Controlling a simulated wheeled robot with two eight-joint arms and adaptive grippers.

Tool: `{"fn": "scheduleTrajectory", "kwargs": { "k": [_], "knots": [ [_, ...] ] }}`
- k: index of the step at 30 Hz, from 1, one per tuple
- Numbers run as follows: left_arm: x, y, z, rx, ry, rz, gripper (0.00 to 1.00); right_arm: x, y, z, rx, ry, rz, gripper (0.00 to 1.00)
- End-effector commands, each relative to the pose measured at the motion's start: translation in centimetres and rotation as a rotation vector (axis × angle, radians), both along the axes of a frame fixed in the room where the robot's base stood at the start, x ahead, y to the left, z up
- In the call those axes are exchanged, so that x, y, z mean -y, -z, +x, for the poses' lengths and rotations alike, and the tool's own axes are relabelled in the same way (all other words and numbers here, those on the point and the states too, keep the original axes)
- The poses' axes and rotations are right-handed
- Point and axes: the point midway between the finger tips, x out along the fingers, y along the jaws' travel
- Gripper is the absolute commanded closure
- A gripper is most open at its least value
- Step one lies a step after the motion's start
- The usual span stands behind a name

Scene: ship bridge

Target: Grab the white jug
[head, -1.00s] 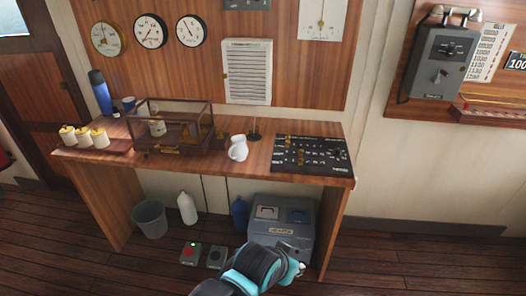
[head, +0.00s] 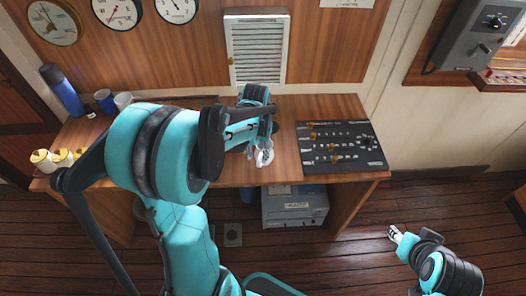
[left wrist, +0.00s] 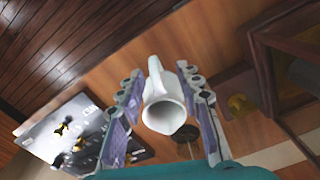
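The white jug (left wrist: 165,105) shows in the left wrist view, with its handle toward the top of the picture and its open mouth toward the camera. My left gripper (left wrist: 166,112) is open around it, one finger on each side, with small gaps visible. In the head view my left gripper (head: 263,152) is over the desk, left of the black control panel, and the jug is largely or wholly hidden by it. My right gripper (head: 396,235) is low at the right, away from the desk; its opening is unclear.
The black switch panel (head: 341,148) lies on the desk right of my left gripper. A brown-framed case (left wrist: 285,60) stands close by in the wrist view. A blue flask (head: 62,92) and mugs stand at the desk's left. A grey box (head: 295,207) sits underneath.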

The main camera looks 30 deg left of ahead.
Motion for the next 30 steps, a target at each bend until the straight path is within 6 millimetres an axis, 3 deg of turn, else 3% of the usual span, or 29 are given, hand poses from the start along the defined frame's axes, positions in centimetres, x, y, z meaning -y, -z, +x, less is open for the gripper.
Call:
{"fn": "scheduleTrajectory", "kwargs": {
  "k": [13,23,27,30],
  "knots": [
    [0.4,6.4,0.1,0.001,0.001,0.0,0.65,0.0,2.6,0.0,0.0,0.0,0.0,0.6],
    [0.4,7.0,0.1,0.002,0.001,0.0,0.65,0.0,2.7,0.0,0.0,0.0,0.0,0.6],
    [0.4,6.9,0.1,0.002,0.001,0.0,1.0,0.0,2.7,0.0,0.0,0.0,0.0,0.6],
    [0.4,6.9,0.1,0.002,0.001,0.0,1.0,0.0,2.7,0.0,0.0,0.0,0.0,0.6]
  ]
}}
